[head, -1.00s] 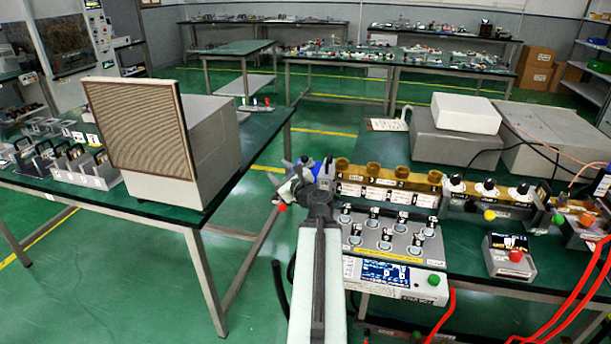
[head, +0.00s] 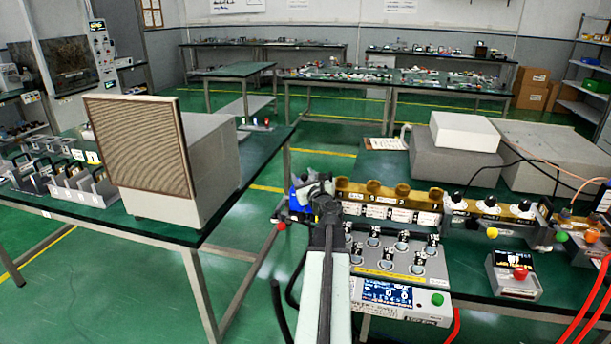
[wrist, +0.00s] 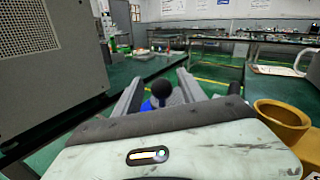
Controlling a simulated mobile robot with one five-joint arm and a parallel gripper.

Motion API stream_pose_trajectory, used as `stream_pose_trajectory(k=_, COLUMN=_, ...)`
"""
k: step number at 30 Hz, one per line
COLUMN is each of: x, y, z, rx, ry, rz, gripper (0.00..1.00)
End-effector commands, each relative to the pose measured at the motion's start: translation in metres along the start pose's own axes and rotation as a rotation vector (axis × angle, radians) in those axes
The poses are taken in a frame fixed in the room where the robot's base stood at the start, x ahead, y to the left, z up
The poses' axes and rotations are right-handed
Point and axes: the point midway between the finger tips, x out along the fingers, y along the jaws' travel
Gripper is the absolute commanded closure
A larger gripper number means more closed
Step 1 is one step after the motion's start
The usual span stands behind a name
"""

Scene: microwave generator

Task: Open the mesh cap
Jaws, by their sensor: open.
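A brown mesh panel (head: 135,150) stands upright over the front of a grey box (head: 212,150) on the left table in the head view. It looks closed against the box, with a thin frame around it. In the wrist view, a light perforated face (wrist: 28,22) of a grey housing fills the upper left. My gripper (head: 308,187) is to the right of the box, across the gap between the tables, and does not touch the mesh. In the wrist view, my gripper (wrist: 158,88) has its fingers spread, with a dark round knob showing between them; whether it is gripped cannot be told.
On the right bench stand brown-gold cups (head: 373,188), a control unit with a screen (head: 395,295) and a small box with a red button (head: 513,275). Black-handled pieces (head: 75,178) stand left of the box. Green floor (head: 265,240) lies open between the tables.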

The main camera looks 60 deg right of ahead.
Motion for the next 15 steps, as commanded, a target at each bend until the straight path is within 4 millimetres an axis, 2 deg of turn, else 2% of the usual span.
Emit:
stream_pose_trajectory(k=4, x=-0.0004, y=0.0005, z=0.0001, rx=0.000, ry=0.000, rz=0.001, gripper=0.52)
stream_pose_trajectory(k=5, x=-0.0004, y=0.0006, z=0.0001, rx=0.000, ry=0.000, rz=0.001, gripper=0.57)
stream_pose_trajectory(k=9, x=-0.0003, y=0.0012, z=0.0002, rx=0.000, ry=0.000, rz=0.002, gripper=0.96)
stream_pose_trajectory(k=10, x=-0.0002, y=0.0013, z=0.0002, rx=0.000, ry=0.000, rz=0.003, gripper=1.00)
stream_pose_trajectory(k=15, x=-0.0001, y=0.0024, z=0.0003, rx=-0.001, ry=-0.001, rz=0.005, gripper=1.00)
